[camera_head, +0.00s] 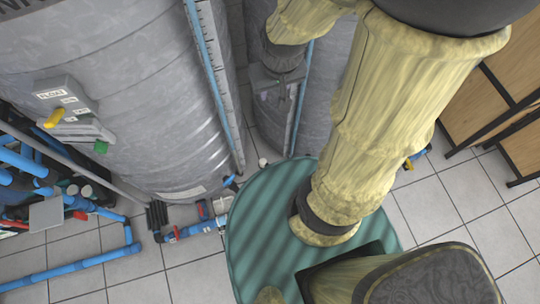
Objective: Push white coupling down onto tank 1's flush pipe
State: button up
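A large grey ribbed tank (130,90) fills the left, with a blue level tube on its side. A second grey tank (318,90) stands behind my arm. A small white round piece (262,162) shows low between the tanks; I cannot tell if it is the coupling. A short blue pipe end (231,181) sits at the foot of the left tank; I cannot tell if it is the flush pipe.
Blue pipes (80,267) run along the tiled floor at lower left, with red-handled valves (203,209) near the left tank's foot. A grey float box (72,112) is on that tank. Wooden shelving (500,95) with black frames stands right.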

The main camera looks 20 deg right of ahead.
jog(key=shift+w+d, duration=0.15)
jog(key=shift+w, duration=0.2)
jog(key=shift+o, duration=0.2)
jog(key=shift+s, duration=0.15)
jog(key=o, duration=0.4)
jog(key=shift+f, duration=0.1)
jog(key=shift+o, duration=0.5)
jog(key=w+f+b, duration=0.3)
jog(key=f+b, duration=0.5)
jog(key=f, duration=0.3)
jog(key=w+f+n+g+b, duration=0.1)
jog(key=w+f+b, duration=0.3)
jog(key=f+b, duration=0.4)
jog(key=w+f+n+b, duration=0.1)
jog(key=w+f+b, duration=0.2)
jog(key=f+b, duration=0.4)
notch_tip(320, 180, down, 8)
jog(key=shift+w+r+b, duration=0.15)
jog(key=shift+w+b, duration=0.1)
jog(key=shift+b, duration=0.15)
jog(key=n+g+b, duration=0.2)
jog(key=n+b, duration=0.1)
jog(key=b, duration=1.5)
send_over(263, 161)
jog(key=w, duration=0.1)
notch_tip(263, 161, down, 32)
jog(key=shift+r, duration=0.25)
notch_tip(263, 161, down, 12)
jog(key=b, duration=0.6)
jog(key=shift+f, duration=0.1)
